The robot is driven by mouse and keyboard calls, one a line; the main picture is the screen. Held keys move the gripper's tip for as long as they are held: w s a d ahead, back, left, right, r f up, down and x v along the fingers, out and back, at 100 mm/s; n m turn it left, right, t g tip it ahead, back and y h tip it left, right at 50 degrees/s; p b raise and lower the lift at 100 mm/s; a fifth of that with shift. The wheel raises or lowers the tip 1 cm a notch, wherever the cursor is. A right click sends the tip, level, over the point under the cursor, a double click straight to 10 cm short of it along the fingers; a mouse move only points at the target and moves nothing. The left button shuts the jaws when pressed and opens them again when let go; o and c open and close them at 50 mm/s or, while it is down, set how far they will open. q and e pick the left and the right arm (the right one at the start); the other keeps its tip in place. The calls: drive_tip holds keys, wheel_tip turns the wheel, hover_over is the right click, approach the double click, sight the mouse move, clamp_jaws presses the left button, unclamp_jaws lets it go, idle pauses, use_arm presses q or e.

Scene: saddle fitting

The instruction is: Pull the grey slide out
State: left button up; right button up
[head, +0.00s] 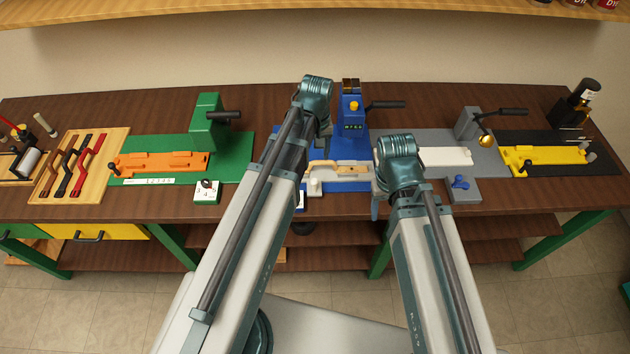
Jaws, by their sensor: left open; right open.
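The grey station's base (487,158) lies right of centre on the bench. A pale grey-white plate (445,156) lies flat on it and appears to be the slide. Its left end is hidden behind my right wrist, so I see no handle on it. My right gripper (376,205) is open, low beside that wrist at the station's left front; its fingers are mostly hidden. I see nothing held in either.
A grey post with a black lever (467,124) stands behind the plate; a grey block with a blue knob (460,187) sits in front. The blue station (352,128) with a tan strap (340,167) is left. The yellow (558,155) and orange (160,163) stations flank these.

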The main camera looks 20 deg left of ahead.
sight(314, 181)
use_arm(q)
wheel_tip(314, 181, down, 12)
drive_tip(key=b, duration=1.1)
drive_tip(key=shift+a+f, duration=0.1)
drive_tip(key=shift+c, duration=0.4)
clamp_jaws()
drive_tip(key=shift+s, duration=0.15)
